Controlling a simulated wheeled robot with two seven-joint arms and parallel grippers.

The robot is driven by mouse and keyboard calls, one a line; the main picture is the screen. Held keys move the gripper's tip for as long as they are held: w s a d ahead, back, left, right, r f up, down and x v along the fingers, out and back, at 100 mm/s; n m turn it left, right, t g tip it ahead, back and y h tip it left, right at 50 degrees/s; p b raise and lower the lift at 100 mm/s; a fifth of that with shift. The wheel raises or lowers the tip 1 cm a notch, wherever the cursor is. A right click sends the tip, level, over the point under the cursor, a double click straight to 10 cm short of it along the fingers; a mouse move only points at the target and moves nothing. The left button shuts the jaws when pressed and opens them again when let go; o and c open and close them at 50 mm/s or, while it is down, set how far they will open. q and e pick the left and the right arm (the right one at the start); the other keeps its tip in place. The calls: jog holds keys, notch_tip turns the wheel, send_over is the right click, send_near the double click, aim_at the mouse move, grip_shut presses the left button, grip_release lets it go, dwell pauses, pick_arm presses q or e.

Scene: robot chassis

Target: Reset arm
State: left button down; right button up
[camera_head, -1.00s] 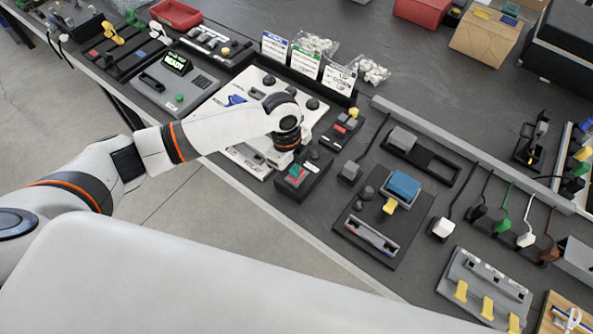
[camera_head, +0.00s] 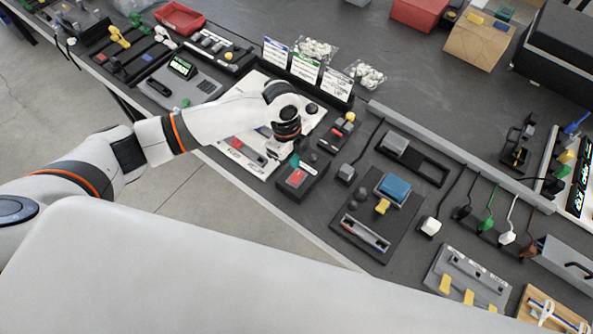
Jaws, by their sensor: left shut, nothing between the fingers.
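My left arm (camera_head: 205,122) reaches in from the left over the workbench. Its gripper (camera_head: 279,150) points down at the right part of a white panel (camera_head: 225,152), close to a small black box with a red button (camera_head: 297,177). The gripper is small in view and partly covered by my own wrist. It is shut and I see nothing held in it. Whether it touches the panel or the box I cannot tell. My right gripper is out of view.
A grey device with a green READY screen (camera_head: 183,67) stands left of the panel. Labelled cards (camera_head: 305,67) stand behind it. A black board with a blue block (camera_head: 393,187) and a grey rail (camera_head: 420,132) lie to the right. Dark bench top is clear at the back middle.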

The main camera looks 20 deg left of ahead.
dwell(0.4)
pick_arm(q)
jog(key=s+d+n+t+h, duration=0.2)
jog(key=s+d+n+h, duration=0.1)
jog(key=s+d+n, duration=0.55)
jog(key=s+a+r+n+t+y, duration=0.1)
jog(key=s+a+n+y, duration=0.1)
jog(key=s+a+n, duration=0.5)
jog(key=s+a+r+n+t+y, duration=0.1)
jog(key=s+a+r+n+y, duration=0.1)
jog(key=s+a+n, duration=0.5)
notch_tip(320, 180, down, 29)
jog(key=w+a+m+g+b, duration=0.1)
jog(key=a+m+b, duration=0.1)
jog(key=m+b, duration=0.15)
jog(key=s+a+f+g+b, duration=0.1)
jog(key=s+a+f+b, duration=0.1)
jog(key=s+f, duration=1.4)
notch_tip(320, 180, down, 3)
jog(key=shift+a+f+n+y+b, duration=0.15)
jog(key=shift+a+n+y+b, duration=0.15)
jog(key=shift+b, duration=0.1)
